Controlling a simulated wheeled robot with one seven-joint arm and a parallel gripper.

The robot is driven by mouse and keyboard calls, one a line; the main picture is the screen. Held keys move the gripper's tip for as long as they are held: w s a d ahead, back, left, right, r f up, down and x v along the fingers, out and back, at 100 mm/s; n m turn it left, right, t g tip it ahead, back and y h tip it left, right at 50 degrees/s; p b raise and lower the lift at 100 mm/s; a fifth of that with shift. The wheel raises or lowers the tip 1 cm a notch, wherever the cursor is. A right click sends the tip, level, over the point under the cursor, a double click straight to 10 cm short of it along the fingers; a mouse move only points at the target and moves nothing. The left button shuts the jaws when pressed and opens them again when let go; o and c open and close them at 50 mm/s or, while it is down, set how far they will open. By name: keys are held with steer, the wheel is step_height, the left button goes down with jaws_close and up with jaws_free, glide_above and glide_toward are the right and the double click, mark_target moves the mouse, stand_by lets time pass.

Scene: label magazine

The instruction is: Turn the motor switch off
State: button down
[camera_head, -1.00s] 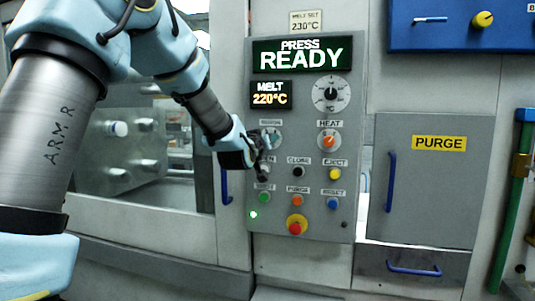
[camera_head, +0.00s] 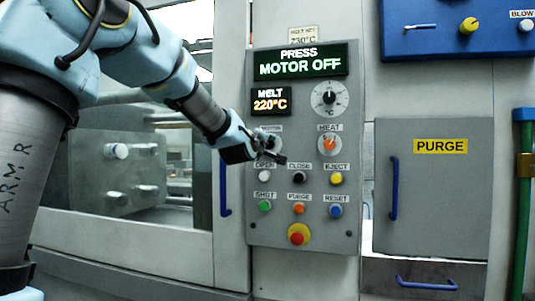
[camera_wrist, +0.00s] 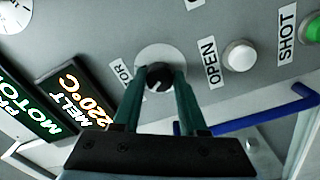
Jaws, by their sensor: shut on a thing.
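The motor switch (camera_wrist: 159,74) is a dark round knob on a pale disc on the grey control panel (camera_head: 345,205). Its label is partly cut off in both views. My gripper (camera_wrist: 158,82) has its two green fingers on either side of the knob, shut on it. In the head view, my gripper (camera_head: 272,148) covers much of the switch.
The heat knob (camera_head: 329,144) is right of the switch. The open button (camera_head: 264,177), close button (camera_head: 299,179) and eject button (camera_head: 336,178) sit just below. A red stop button (camera_head: 297,238) is lower. A blue handle (camera_head: 225,188) stands left of the panel.

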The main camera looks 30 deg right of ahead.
steer(key=shift+n, duration=0.4)
steer(key=shift+c, duration=2.2)
jaws_free()
steer(key=b+v, duration=0.3)
steer(key=v, duration=0.8)
steer(key=shift+f+b, duration=0.15)
steer(key=shift+b, duration=0.15)
steer(key=shift+w, duration=0.1)
